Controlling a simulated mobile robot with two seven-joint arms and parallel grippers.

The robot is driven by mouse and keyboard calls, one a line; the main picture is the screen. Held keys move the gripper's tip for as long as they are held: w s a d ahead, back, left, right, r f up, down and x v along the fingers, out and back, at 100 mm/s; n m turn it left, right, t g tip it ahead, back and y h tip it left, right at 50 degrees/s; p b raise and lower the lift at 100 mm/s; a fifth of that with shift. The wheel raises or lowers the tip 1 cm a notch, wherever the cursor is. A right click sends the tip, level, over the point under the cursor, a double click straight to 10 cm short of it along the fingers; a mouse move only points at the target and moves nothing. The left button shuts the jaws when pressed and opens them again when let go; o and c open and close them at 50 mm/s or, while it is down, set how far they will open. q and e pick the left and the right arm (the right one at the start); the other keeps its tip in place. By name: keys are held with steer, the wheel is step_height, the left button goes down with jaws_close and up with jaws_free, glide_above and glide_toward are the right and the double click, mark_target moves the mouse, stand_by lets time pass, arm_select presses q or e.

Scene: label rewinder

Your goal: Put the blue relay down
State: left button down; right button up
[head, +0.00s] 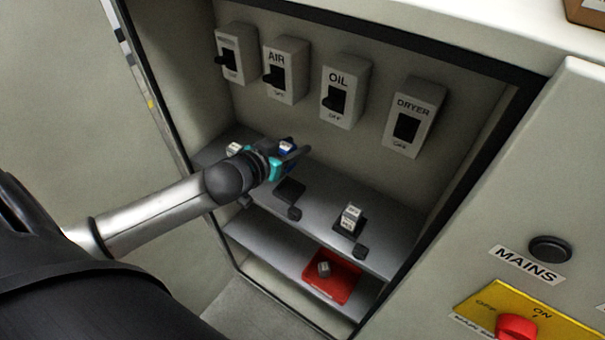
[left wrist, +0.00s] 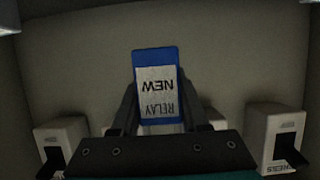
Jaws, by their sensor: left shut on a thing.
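The blue relay (head: 286,147) is held inside the open cabinet, above the upper shelf (head: 330,205). It also shows in the left wrist view (left wrist: 155,85), blue with a white label reading "NEW RELAY", upside down in that picture. My left gripper (head: 296,152) is shut on it, with a dark finger on each side. A dark, empty-looking socket (head: 290,190) is on the shelf, below and just right of the gripper. The gap between relay and shelf is hard to judge. My right gripper is not in view.
A white relay (head: 351,214) stands in a socket to the right; another pale block (head: 233,149) is at the left. A red tray (head: 337,284) with a small grey block lies on the lower shelf. Switch boxes, including OIL (head: 346,92) and DRYER (head: 413,118), line the back wall.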

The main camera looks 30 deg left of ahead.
arm_select(q)
steer(key=b, duration=0.1)
glide_above(296, 181)
step_height(296, 181, down, 6)
steer(key=shift+s+r, duration=0.1)
steer(key=shift+r, duration=0.1)
steer(key=shift+f+b, duration=0.75)
steer(key=shift+f, duration=1.4)
steer(key=shift+f, duration=0.15)
steer(key=shift+c, duration=2.1)
jaws_free()
